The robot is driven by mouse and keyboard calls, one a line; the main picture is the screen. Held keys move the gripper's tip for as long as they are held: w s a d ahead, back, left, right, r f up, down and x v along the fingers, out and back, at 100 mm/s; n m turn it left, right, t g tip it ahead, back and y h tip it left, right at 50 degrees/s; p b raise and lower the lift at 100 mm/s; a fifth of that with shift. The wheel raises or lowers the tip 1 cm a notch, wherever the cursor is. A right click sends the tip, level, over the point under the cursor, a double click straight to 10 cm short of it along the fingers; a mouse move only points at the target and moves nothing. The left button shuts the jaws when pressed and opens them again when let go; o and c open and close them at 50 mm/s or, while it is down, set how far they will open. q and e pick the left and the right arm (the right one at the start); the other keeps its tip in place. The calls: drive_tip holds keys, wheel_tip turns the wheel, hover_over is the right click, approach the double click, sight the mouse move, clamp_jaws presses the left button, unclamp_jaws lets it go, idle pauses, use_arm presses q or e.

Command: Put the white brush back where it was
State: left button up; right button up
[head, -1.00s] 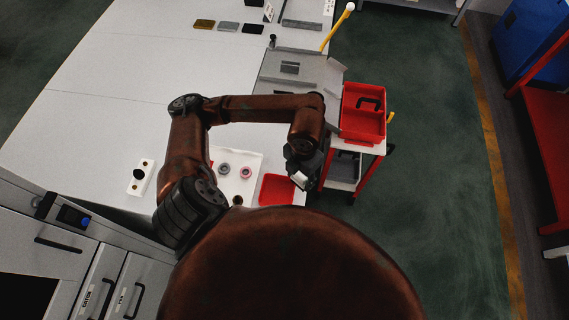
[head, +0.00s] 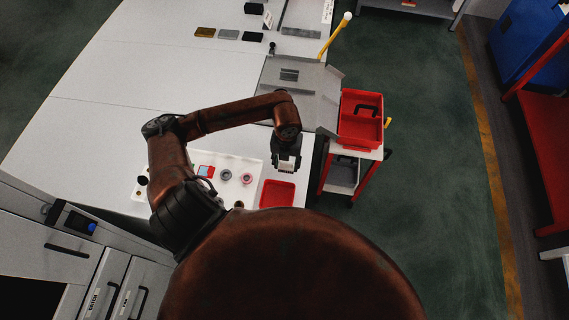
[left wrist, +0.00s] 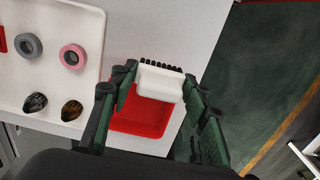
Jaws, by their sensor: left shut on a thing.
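The white brush (left wrist: 160,83) is a white block with a row of dark bristles along one edge. My left gripper (left wrist: 156,88) is shut on it in the left wrist view. In the head view my left gripper (head: 286,166) points down with the white brush (head: 286,170) at its tip, just above the far part of a small red tray (head: 277,194). The red tray (left wrist: 138,122) also shows in the left wrist view, partly behind the brush and the fingers. The gap between brush and table cannot be told exactly. My right gripper is not in view.
A white tray (head: 230,200) left of the red tray holds a grey ring (head: 225,176), a pink ring (head: 246,179) and other small parts. A grey metal fixture (head: 299,88) stands behind. A cart with a red bin (head: 360,136) stands right of the table edge.

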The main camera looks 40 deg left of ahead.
sight(285, 166)
use_arm(q)
drive_tip(key=f, duration=0.1)
drive_tip(key=w+a+f, duration=0.1)
drive_tip(key=a+f, duration=0.1)
drive_tip(key=shift+w, duration=0.25)
drive_tip(key=shift+w+a+f+p, duration=0.1)
drive_tip(key=shift+f+p, duration=0.2)
drive_tip(key=shift+p, duration=0.05)
wheel_tip(285, 166, down, 3)
drive_tip(key=shift+r+p, duration=0.15)
drive_tip(key=shift+p, duration=0.4)
drive_tip(key=o, duration=1.1)
drive_tip(key=shift+f, duration=0.2)
